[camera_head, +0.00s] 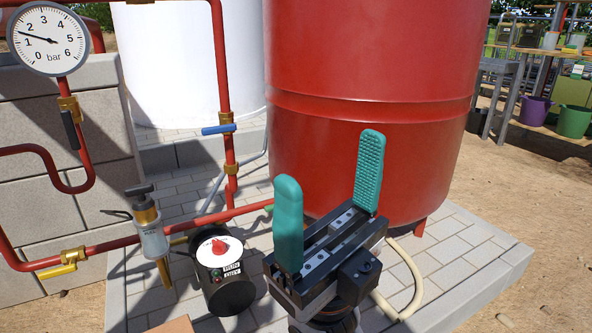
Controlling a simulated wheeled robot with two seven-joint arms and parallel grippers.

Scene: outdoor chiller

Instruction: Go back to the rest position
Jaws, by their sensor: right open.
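My right gripper (329,202) is in the lower middle of the head view, with two teal ridged fingers standing apart and pointing up. It is open, with nothing between the fingers. It appears in front of the big red tank (370,110) and hides part of the tank's foot and the paving. Whether it touches anything behind it cannot be told, but no contact shows. My left gripper is not in view.
A pressure gauge (47,38) sits on red pipes at the left, with a blue-handled valve (219,129) and a yellow-handled valve (57,270). A black pump (222,272) with a red knob stands left of my gripper. A white tank (190,65) is behind. Open sandy ground lies right.

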